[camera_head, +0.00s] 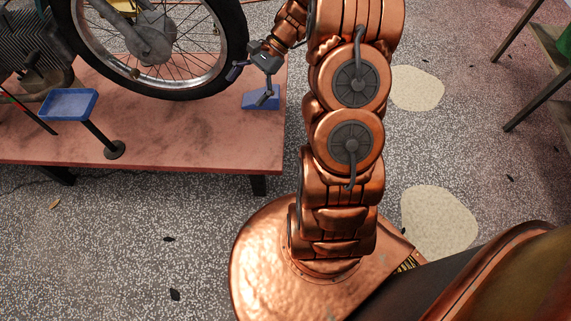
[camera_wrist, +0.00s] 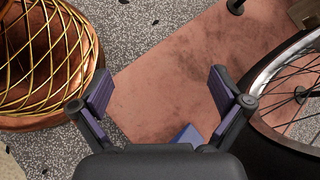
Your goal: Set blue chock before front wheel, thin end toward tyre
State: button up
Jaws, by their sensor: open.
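The blue chock (camera_head: 250,102) lies on the red platform (camera_head: 190,140) near its right end, to the right of the front wheel's tyre (camera_head: 190,91), with a gap between them. My gripper (camera_head: 250,85) is at the chock, its fingers spread, one fingertip in front of the chock in the head view. In the wrist view my gripper (camera_wrist: 160,84) is open with nothing between its fingertips. Part of the chock (camera_wrist: 186,135) shows low there, partly hidden behind the gripper body. The tyre (camera_wrist: 275,140) is at right. I cannot tell which way the thin end points.
A small blue tray (camera_head: 68,119) on a black stand with a round foot (camera_head: 114,150) stands on the platform at left. A wooden frame (camera_head: 545,70) stands at far right. The platform's right edge lies close to the chock. Speckled floor (camera_head: 120,250) in front is mostly clear.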

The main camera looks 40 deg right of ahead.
jog(key=s+a+r+n+g+h, duration=0.25)
jog(key=s+a+r+n, duration=0.2)
jog(key=s+a, duration=0.25)
jog(key=s+r+n+h, duration=0.2)
jog(key=s+n, duration=0.1)
jog(key=s, duration=0.4)
jog(key=s+a+r+n+g+h, duration=0.1)
jog(key=s+r+n+h, duration=0.1)
jog(key=s, duration=0.5)
jog(key=s+a+r+n+h, duration=0.1)
jog(key=s+r+n+h, duration=0.1)
jog(key=s+n, duration=0.3)
jog(key=s+h, duration=0.1)
jog(key=s, duration=0.2)
jog(key=shift+a+h, duration=0.25)
jog(key=shift+h, duration=0.1)
jog(key=shift+r+n, duration=0.15)
jog(key=shift+n, duration=0.1)
